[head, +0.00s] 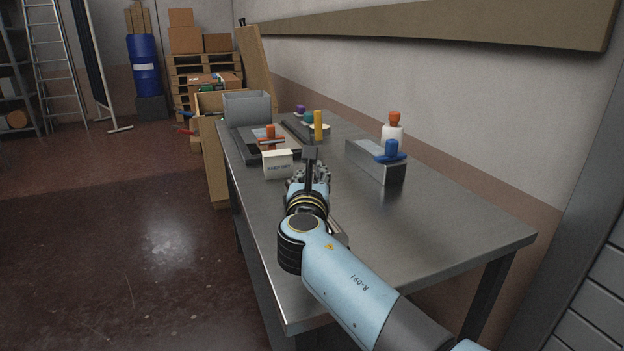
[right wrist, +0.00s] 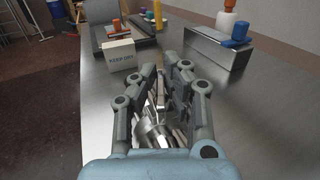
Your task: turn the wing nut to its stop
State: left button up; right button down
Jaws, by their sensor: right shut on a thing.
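Two wing-shaped knobs show in the head view, and I cannot tell which is the task's wing nut. A blue one (head: 390,151) is on a metal block (head: 368,163) at the right; it also shows in the right wrist view (right wrist: 236,37). An orange one (head: 270,139) stands on a dark flat fixture behind the white card. My right gripper (head: 310,174) is over the table, in front of the orange knob and left of the blue one, apart from both. In the right wrist view its fingers (right wrist: 166,85) are around something shiny and unclear. My left gripper is out of view.
A grey bin (head: 247,108), a yellow post (head: 318,125) and a white bottle with an orange cap (head: 392,133) stand farther back. The table's right front (head: 440,225) is clear.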

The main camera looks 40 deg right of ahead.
jog(key=m+g+h+b, duration=0.1)
jog(key=m+g, duration=0.1)
jog(key=m+g+h+b, duration=0.1)
jog(key=g+h, duration=0.1)
jog(key=m+g+h+b, duration=0.2)
jog(key=shift+w+f+m+g, duration=0.1)
jog(key=shift+f+m+g, duration=0.15)
jog(key=shift+m+g, duration=0.05)
jog(key=m+g+b, duration=0.2)
jog(key=g, duration=0.1)
jog(key=m+g+h+b, duration=0.1)
jog(key=m+g+b, duration=0.1)
jog(key=g, duration=0.1)
jog(key=shift+g+h, duration=0.3)
jog(key=shift+g, duration=0.1)
pick_arm(q)
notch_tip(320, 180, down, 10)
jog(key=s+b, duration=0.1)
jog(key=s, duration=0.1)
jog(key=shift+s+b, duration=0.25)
jog(key=shift+b, duration=0.05)
pick_arm(e)
jog(key=shift+r+m+g, duration=0.1)
jog(key=shift+m+g, duration=0.5)
jog(key=shift+g, duration=0.2)
